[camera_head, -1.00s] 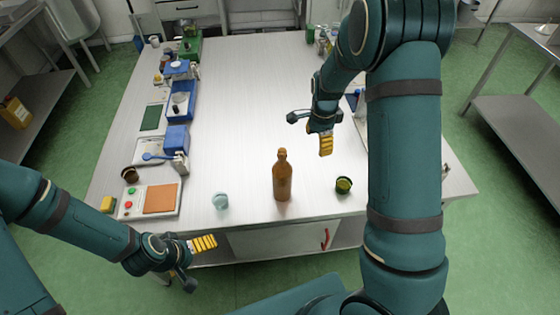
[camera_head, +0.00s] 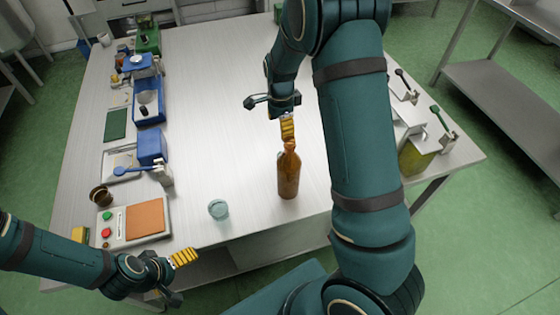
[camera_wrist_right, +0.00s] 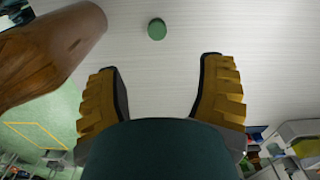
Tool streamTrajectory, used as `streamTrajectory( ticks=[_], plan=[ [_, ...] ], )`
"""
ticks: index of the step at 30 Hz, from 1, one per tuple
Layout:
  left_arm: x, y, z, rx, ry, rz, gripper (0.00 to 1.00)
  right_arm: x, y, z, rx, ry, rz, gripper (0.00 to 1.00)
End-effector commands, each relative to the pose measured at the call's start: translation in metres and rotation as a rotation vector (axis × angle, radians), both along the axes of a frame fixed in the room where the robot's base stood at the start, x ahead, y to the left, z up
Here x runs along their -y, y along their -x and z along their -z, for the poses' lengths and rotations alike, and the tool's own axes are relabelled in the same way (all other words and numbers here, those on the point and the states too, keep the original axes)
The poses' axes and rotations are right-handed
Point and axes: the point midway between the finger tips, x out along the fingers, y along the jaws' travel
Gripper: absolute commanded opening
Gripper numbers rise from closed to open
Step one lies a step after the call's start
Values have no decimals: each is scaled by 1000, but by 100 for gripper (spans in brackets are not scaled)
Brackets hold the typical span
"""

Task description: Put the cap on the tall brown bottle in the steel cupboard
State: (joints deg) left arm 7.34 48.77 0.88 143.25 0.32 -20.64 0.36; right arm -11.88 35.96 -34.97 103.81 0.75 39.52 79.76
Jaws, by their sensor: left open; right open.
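The tall brown bottle (camera_head: 288,176) stands upright near the table's front edge; it also shows at the left of the right wrist view (camera_wrist_right: 48,52). My right gripper (camera_head: 288,128) is open and empty, just above and behind the bottle's top in the head view. In the wrist view the bottle is outside its fingers, beside the left one. A small green disc, possibly the cap (camera_wrist_right: 157,29), lies beyond the fingertips on the pale tabletop. My left gripper (camera_head: 185,258) is open and empty off the table's front edge. The cupboard under the tabletop is barely visible.
A pale teal cup (camera_head: 218,209) stands left of the bottle. A panel with buttons and an orange pad (camera_head: 145,218), a brown cup (camera_head: 101,195) and blue equipment (camera_head: 150,147) line the left side. Levers and a green-yellow container (camera_head: 415,158) are at right. The table's middle is clear.

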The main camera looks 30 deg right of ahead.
Motion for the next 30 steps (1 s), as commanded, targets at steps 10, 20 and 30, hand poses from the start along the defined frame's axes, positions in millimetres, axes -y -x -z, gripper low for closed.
streamTrajectory(
  ticks=[10, 20, 30],
  plan=[
    [0, 0, 1, 0, 0, 1, 100, 0, 0, 1, 1, 0, 0, 69],
    [1, 2, 10, -4, 1, 5, 100, 0, 1, 41, -4, 1, 0, 69],
    [1, 5, 18, -11, 3, 10, 100, 0, 1, 86, 0, 0, -1, 69]
  ],
)
